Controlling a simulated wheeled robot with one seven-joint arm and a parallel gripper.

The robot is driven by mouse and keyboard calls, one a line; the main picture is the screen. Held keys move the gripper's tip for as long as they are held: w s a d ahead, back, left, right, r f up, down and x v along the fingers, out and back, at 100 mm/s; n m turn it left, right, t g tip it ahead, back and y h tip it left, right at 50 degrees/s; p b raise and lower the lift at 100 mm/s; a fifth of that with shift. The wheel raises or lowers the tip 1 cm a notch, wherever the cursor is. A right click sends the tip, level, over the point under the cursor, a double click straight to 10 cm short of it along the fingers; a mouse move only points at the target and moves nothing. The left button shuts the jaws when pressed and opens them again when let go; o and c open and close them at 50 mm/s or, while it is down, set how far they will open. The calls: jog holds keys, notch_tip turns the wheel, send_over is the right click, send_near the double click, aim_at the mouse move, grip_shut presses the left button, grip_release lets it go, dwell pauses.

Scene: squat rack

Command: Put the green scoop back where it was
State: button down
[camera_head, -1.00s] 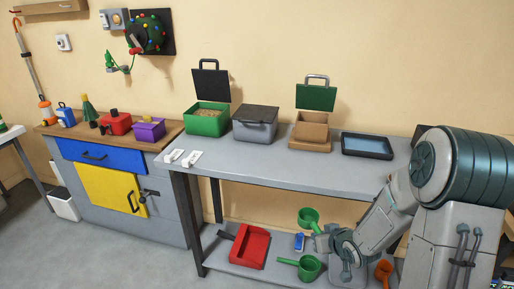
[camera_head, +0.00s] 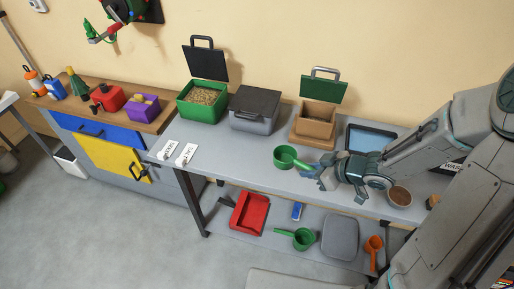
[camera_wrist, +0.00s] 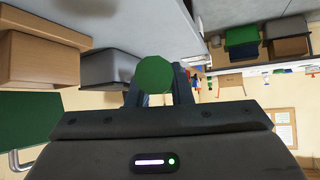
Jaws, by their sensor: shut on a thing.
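My gripper (camera_head: 315,172) is shut on a green scoop (camera_head: 285,157), holding it by the handle side. The scoop's cup points left, at the front part of the grey table top (camera_head: 235,165); I cannot tell whether it touches the top. In the wrist view the green scoop (camera_wrist: 154,74) shows as a round green shape between the dark jaws. A second green scoop (camera_head: 303,239) lies on the lower shelf (camera_head: 275,245), its handle to the left.
Behind the gripper stand an open green bin (camera_head: 203,112) of grain, a closed grey box (camera_head: 254,112), a brown box (camera_head: 313,128) with raised green lid, and a blue tray (camera_head: 371,138). A brown-filled bowl (camera_head: 399,196) is right. A red dustpan (camera_head: 249,213) and orange scoop (camera_head: 373,252) are below.

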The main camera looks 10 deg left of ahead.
aim_at(285, 158)
jog(key=b+x, duration=0.1)
jog(key=x, duration=0.3)
jog(key=a+r+b+x, duration=0.1)
jog(key=b+x, duration=0.1)
jog(key=x, duration=0.2)
jog(key=a+r+b+x, duration=0.1)
jog(key=x, duration=0.4)
jog(key=shift+s+a, duration=0.2)
jog(key=shift+s, duration=0.2)
jog(key=shift+f+b, duration=0.6)
jog(key=shift+f, duration=1.45)
jog(key=shift+f, duration=0.25)
jog(key=c, duration=1.3)
grip_release()
jog(key=shift+r, duration=0.1)
jog(key=shift+r, duration=0.1)
jog(key=shift+d+r, duration=0.1)
jog(key=shift+r, duration=0.1)
jog(key=p+v, duration=0.3)
jog(key=v, duration=0.8)
jog(key=shift+d, duration=0.35)
